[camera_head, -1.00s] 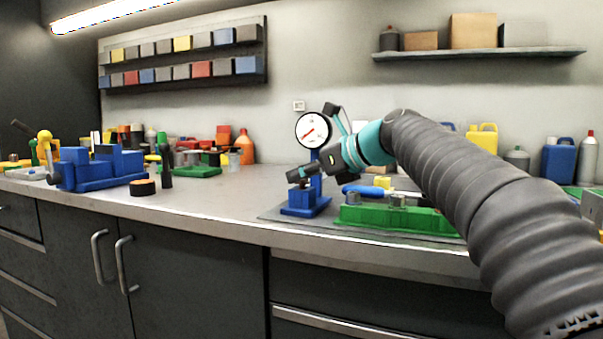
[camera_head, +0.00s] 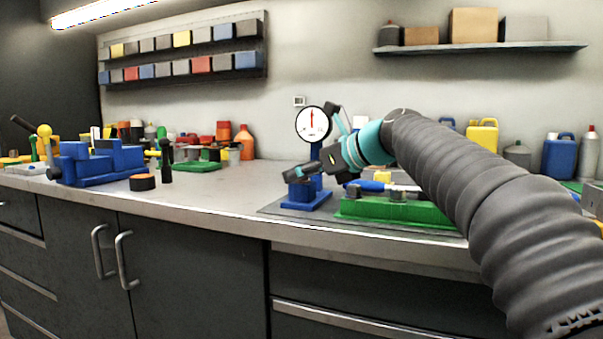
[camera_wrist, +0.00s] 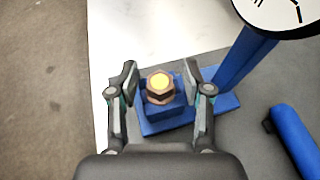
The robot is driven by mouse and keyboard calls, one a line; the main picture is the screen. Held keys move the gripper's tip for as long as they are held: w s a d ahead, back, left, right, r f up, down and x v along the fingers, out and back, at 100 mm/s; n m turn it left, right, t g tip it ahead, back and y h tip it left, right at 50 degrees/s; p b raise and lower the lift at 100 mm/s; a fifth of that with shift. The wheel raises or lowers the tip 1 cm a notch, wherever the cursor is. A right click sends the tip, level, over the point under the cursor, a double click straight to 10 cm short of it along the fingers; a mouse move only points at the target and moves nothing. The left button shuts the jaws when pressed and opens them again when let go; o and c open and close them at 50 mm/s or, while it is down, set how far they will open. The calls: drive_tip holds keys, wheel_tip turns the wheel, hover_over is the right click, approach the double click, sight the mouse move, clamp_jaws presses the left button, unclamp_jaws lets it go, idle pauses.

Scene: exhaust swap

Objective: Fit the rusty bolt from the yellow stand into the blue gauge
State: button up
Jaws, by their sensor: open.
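The blue gauge has a white round dial (camera_head: 312,124) on a post above a blue base (camera_head: 305,201). In the wrist view its blue base (camera_wrist: 160,127) holds the rusty bolt (camera_wrist: 159,86), whose brown hex head with a bright yellowish top faces up. The bolt sits upright in the blue block; its shank is hidden. My gripper (camera_wrist: 161,86) is open, one finger on each side of the bolt head, with a gap visible on both sides. In the head view my gripper (camera_head: 298,173) is just above the gauge base. I cannot clearly make out the yellow stand.
A green fixture (camera_head: 395,211) with grey cylinders is right of the gauge on a grey mat. A blue-handled tool (camera_wrist: 297,140) lies close by on the right. A blue vise (camera_head: 100,165) and a black-orange puck (camera_head: 142,182) are on the left. The bench between is clear.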

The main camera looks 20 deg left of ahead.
drive_tip(key=shift+f, duration=0.1)
drive_tip(key=v, duration=1.2)
